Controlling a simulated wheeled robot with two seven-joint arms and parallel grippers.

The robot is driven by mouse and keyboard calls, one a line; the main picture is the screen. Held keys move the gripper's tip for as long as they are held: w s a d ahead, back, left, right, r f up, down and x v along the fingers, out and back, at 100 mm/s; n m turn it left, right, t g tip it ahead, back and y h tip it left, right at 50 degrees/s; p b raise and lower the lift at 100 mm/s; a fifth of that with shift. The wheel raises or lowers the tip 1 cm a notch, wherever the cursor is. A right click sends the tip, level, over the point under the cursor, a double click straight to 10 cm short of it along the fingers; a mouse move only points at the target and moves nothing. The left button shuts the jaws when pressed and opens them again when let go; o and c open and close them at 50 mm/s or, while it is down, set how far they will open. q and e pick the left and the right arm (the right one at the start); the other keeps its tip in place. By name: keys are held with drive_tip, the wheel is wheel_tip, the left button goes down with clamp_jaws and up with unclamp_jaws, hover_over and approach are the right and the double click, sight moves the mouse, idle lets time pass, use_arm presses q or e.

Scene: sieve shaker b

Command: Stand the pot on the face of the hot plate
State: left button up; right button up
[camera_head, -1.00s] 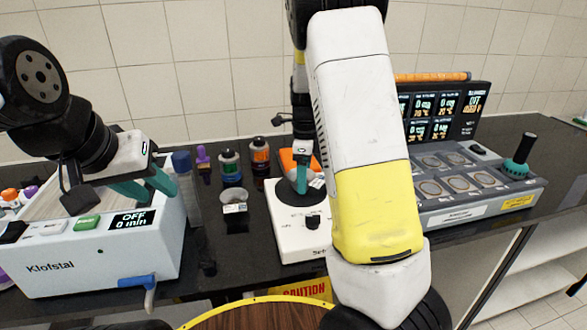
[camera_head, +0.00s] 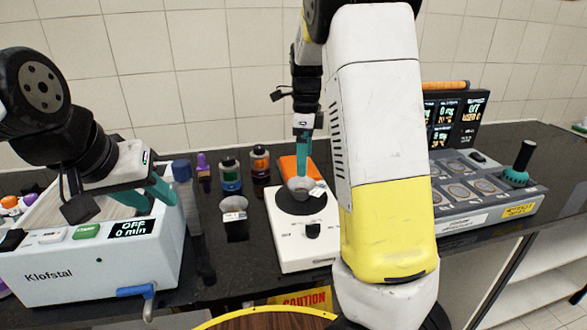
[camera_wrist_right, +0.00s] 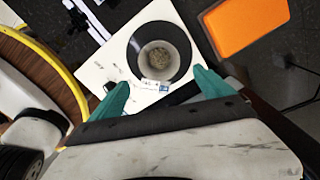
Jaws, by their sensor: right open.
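The pot (camera_head: 300,186) is a small grey metal cup with a white tag, standing upright on the round black face of the white hot plate (camera_head: 292,250). In the right wrist view the pot (camera_wrist_right: 146,50) sits inside the dark disc, with grainy brownish matter in it. My right gripper (camera_head: 303,172) is above the pot, its teal fingers pointing down. In the wrist view its fingers (camera_wrist_right: 158,82) are spread apart with nothing between the tips. My left gripper (camera_head: 150,195) is at the left by the Klofstal box, its teal fingers apart and empty.
A similar tagged cup (camera_head: 234,208) stands left of the hot plate. Bottles (camera_head: 231,175) and an orange block (camera_head: 296,167) are behind. The white Klofstal box (camera_head: 90,265) is at left; a grey multi-plate unit (camera_head: 465,190) is at right, partly hidden by my right arm.

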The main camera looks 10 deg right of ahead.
drive_tip(key=s+a+r+n+t+y, duration=0.1)
drive_tip(key=s+r+n+t, duration=0.2)
drive_tip(key=s+n, duration=0.8)
drive_tip(key=s+a+r+n+t+y, duration=0.1)
drive_tip(key=s+a+r+n+t, duration=0.1)
drive_tip(key=s+n, duration=0.9)
wheel_tip(320, 180, up, 3)
drive_tip(key=shift+s+f+n+t, duration=0.15)
drive_tip(key=shift+s+n+t, duration=0.35)
drive_tip(key=shift+s, duration=0.5)
